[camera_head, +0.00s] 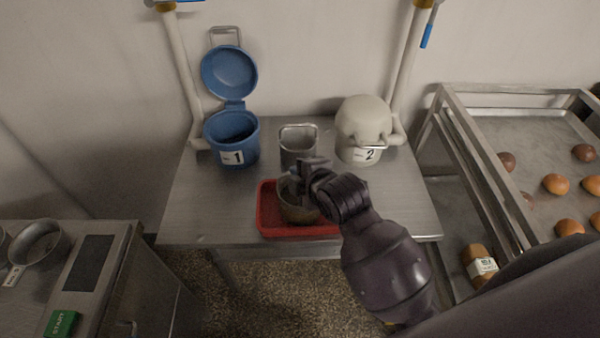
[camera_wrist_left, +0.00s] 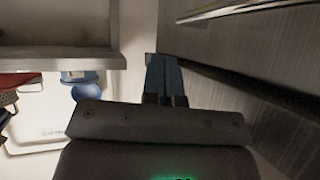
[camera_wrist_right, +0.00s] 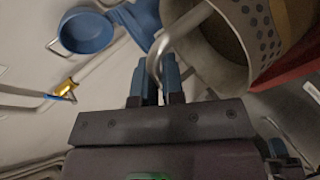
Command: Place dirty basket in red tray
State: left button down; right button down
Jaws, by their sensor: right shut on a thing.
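The dirty basket (camera_head: 297,210) is a round metal basket with a perforated wall and a brownish inside. In the head view it is over or in the red tray (camera_head: 268,222), which lies at the table's front edge; I cannot tell whether it touches the tray floor. My right gripper (camera_head: 305,172) is shut on the basket's bent handle. The right wrist view shows the handle between the blue fingers (camera_wrist_right: 154,75), with the basket (camera_wrist_right: 262,25) tilted in that picture. My left gripper (camera_wrist_left: 166,75) shows only in its wrist view, shut and empty beside a grey panel.
Behind the tray stand an open blue bin marked 1 (camera_head: 232,140), a metal container (camera_head: 298,147) and a pale bin marked 2 (camera_head: 362,135). A rack with buns (camera_head: 520,130) is at right. A counter with a START button (camera_head: 62,323) is at left.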

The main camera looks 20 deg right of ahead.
jog(key=c, duration=1.2)
grip_release()
jog(key=shift+f, duration=0.1)
jog(key=shift+c, duration=0.2)
jog(key=v, duration=1.2)
jog(key=shift+s, duration=0.1)
